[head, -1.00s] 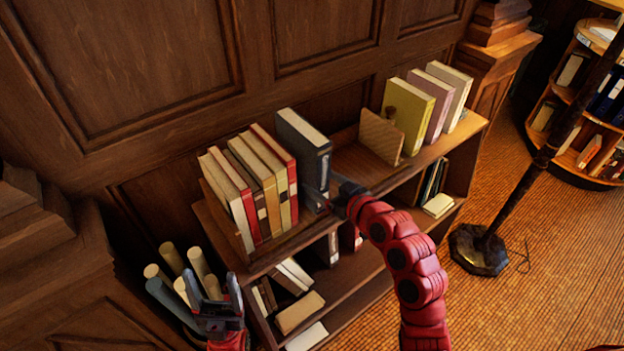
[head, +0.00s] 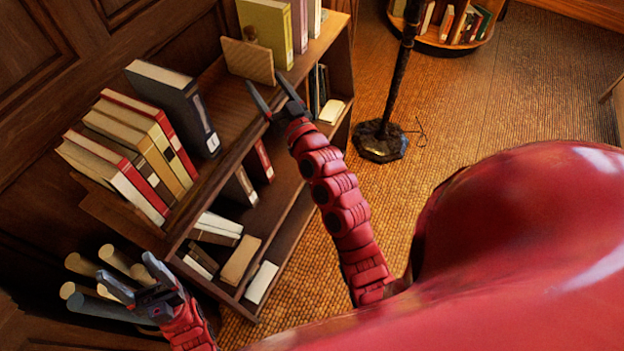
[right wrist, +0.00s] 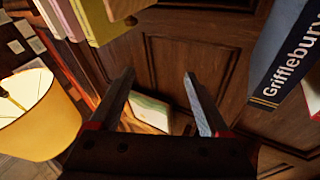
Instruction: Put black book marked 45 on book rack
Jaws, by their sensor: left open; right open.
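A dark, near-black book (head: 185,108) stands on the top of the wooden book rack (head: 228,95), at the right end of a row of books. A small white label shows low on its spine, too small to read. In the right wrist view its dark blue spine (right wrist: 285,60) reads "Grifflebury"; no 45 is legible. My right gripper (head: 268,88) is open and empty, to the right of this book and apart from it, near the rack's front edge. In the right wrist view the jaws (right wrist: 158,88) hold nothing. My left gripper (head: 124,270) is open and empty near the rolled tubes.
Red and cream books (head: 140,140) stand left of the dark book. A wooden bookend (head: 247,60) and a yellow-green book (head: 268,28) stand farther along the top. Rolled tubes (head: 95,285) stand at lower left. A lamp stand (head: 380,140) rises from the floor at right.

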